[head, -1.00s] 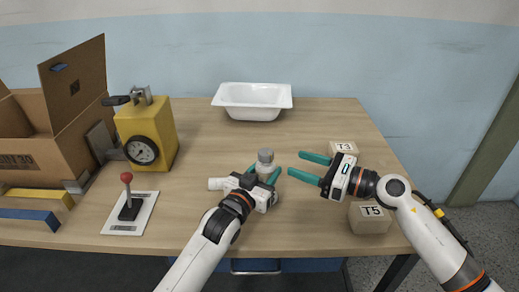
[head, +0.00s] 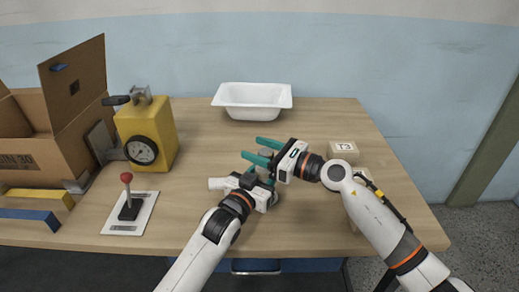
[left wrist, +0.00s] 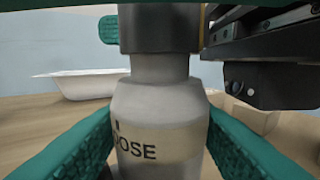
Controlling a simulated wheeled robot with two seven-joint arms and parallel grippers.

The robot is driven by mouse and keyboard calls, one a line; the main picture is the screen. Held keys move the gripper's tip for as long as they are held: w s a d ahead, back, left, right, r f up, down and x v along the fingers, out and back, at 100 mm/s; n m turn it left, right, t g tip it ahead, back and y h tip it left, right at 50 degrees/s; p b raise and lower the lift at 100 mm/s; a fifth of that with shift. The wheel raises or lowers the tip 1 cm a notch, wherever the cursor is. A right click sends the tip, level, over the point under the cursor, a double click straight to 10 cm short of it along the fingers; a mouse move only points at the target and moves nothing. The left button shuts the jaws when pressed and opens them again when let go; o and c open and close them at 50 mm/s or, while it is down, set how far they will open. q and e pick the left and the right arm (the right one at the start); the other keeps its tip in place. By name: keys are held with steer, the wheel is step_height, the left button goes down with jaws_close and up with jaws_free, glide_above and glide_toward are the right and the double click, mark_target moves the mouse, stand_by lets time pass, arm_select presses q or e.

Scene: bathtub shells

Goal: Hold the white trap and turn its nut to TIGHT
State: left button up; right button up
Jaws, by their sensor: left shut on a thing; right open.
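The white trap (left wrist: 160,135) stands upright in the left wrist view, with the end of the word LOOSE readable on its body. Its grey nut (left wrist: 160,28) sits on top. My left gripper (head: 262,173) is shut on the trap's body below the nut. My right gripper (head: 262,150) is open, with one teal finger on the far side of the nut and one on the near side. I cannot tell whether its fingers touch the nut. In the head view the two grippers hide most of the trap.
A white bathtub shell (head: 252,101) stands at the back. A yellow gauge block (head: 165,122), a red-knobbed lever (head: 127,195) and an open cardboard box (head: 75,105) are on the left. A block marked T3 (head: 343,147) is behind my right arm. The table's middle back is clear.

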steer(key=c, duration=1)
steer(key=shift+f+g, duration=0.1)
steer(key=shift+g, duration=0.3)
steer(key=n+g+y, duration=0.2)
steer(key=n+g, duration=0.1)
steer(key=g, duration=0.1)
steer(key=shift+s+n+g, duration=0.15)
steer(key=shift+n+g, duration=0.25)
steer(key=shift+s+a+n+g, duration=0.1)
steer(key=shift+s+n+g, duration=0.1)
steer(key=shift+n+g, duration=1.05)
steer(key=shift+s+n+g, duration=0.15)
steer(key=shift+n+g, duration=0.5)
steer(key=shift+g, duration=1.2)
steer(key=o, duration=1)
